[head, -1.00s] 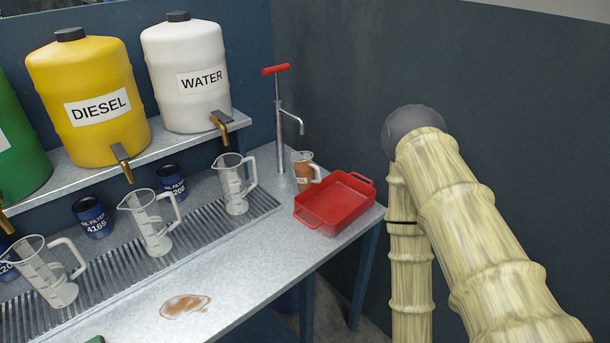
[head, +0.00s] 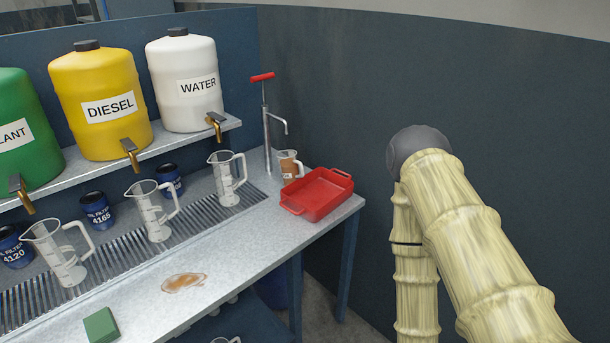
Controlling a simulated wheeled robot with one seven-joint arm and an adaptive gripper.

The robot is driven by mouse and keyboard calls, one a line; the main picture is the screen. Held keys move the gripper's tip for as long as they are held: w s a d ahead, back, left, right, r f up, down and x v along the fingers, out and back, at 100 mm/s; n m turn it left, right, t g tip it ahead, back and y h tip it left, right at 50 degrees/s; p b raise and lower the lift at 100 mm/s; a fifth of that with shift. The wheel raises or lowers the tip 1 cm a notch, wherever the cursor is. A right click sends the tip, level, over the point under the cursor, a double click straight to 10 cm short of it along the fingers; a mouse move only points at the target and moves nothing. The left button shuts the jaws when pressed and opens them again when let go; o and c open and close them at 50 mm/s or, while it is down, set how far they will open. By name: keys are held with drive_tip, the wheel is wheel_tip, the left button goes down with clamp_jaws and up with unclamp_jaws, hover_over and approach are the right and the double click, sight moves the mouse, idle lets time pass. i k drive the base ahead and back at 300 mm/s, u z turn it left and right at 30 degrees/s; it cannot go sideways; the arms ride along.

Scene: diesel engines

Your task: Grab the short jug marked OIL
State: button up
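The short jug (head: 289,166) stands upright at the back right of the bench, under the spout of the hand pump (head: 267,135). It has a clear wall, a brown filling or band and a handle on its right; its lettering is too small to read now. The red tray (head: 318,195) stands just in front of it and may hide part of its base. My arm shows at the right, in front of the dark wall, apart from the bench. My gripper is not in view.
Several clear measuring jugs, such as this one (head: 226,178), stand on the drain grating beneath the yellow diesel (head: 102,135) and white water (head: 186,103) tanks. Blue oil filters (head: 97,209) stand behind. A brown spill (head: 184,282) and a green block (head: 101,325) lie on the bench front.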

sight(288, 163)
drive_tip(key=z, duration=1.1)
drive_tip(key=i, duration=0.75)
drive_tip(key=u, duration=1.7)
